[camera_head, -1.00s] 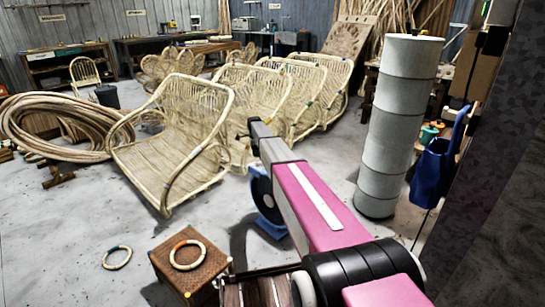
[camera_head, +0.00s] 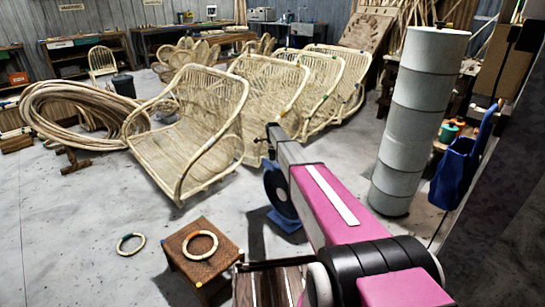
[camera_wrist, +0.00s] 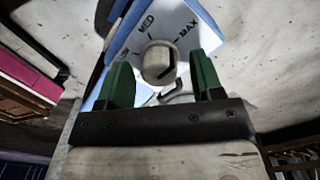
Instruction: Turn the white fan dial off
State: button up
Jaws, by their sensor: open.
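The fan dial (camera_wrist: 158,62) is a pale round knob with a dark pointer mark. It sits on a light blue panel (camera_wrist: 186,22) lettered MED and MAX; another label at left is partly hidden. My gripper (camera_wrist: 162,66) is open, with one green finger on each side of the dial in the wrist view. Contact between fingers and dial cannot be told. The blue fan (camera_head: 281,190) stands on the floor in the head view, partly behind my arm. Its dial and my fingertips are hidden there.
A small woven stool (camera_head: 184,254) carries a ring, and another ring (camera_head: 130,244) lies on the floor beside it. Rattan chairs (camera_head: 205,110) stand behind the fan. A tall grey cylinder (camera_head: 412,120) is at the right.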

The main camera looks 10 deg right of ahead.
jog(key=shift+f, duration=0.3)
jog(key=shift+c, duration=0.3)
jog(key=c, duration=0.9)
jog(key=shift+o, duration=0.2)
